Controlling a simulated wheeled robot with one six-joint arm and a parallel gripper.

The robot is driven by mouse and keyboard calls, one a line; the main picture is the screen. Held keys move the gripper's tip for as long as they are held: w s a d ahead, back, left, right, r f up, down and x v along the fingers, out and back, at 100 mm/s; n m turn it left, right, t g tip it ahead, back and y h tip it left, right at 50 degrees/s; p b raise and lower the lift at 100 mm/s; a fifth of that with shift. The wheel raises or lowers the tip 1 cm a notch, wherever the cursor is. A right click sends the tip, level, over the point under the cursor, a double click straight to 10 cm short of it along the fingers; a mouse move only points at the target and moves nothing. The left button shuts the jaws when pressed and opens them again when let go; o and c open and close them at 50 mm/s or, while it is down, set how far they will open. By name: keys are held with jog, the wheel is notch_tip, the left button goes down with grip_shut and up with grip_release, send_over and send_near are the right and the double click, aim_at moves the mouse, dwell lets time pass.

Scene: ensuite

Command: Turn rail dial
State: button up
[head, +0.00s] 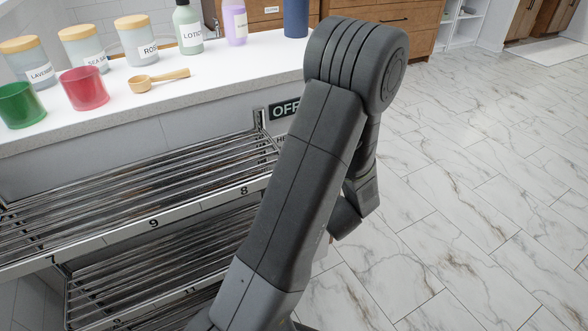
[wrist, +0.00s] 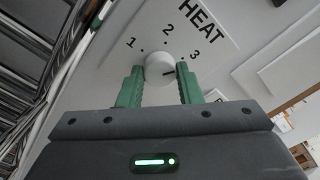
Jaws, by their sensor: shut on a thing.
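The rail dial (wrist: 160,67) is a round white knob on a pale panel in the wrist view, with 1, 2 and 3 printed around it and HEAT above. A short dark mark on the knob lies toward its right side, nearest the 3. My gripper (wrist: 159,76) has its green fingers on either side of the knob, shut on it. In the head view my arm hides the dial and gripper. A dark OFF label (head: 285,110) shows beside the arm there.
The metal rail rack (head: 153,223), with numbered bars, lies left of my arm. Above it, a white counter (head: 225,72) holds jars, bottles, a wooden scoop (head: 158,80), a red cup (head: 84,88) and a green cup (head: 20,105). Marble floor (head: 480,190) is clear at right.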

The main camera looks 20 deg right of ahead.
dwell(0.3)
jog(key=o, duration=1)
jog(key=shift+s, duration=0.1)
jog(key=s, duration=0.4)
jog(key=s+p, duration=0.1)
jog(key=s, duration=0.4)
jog(key=s+d, duration=0.1)
jog(key=s, duration=0.3)
jog(key=shift+s+p, duration=0.3)
jog(key=shift+p, duration=0.1)
jog(key=shift+w, duration=0.1)
jog(key=w, duration=0.4)
jog(key=w+b, duration=0.1)
jog(key=w, duration=0.4)
jog(key=w+a, duration=0.1)
jog(key=w, duration=0.3)
jog(key=shift+w+b, duration=0.35)
jog(key=shift+s, duration=0.1)
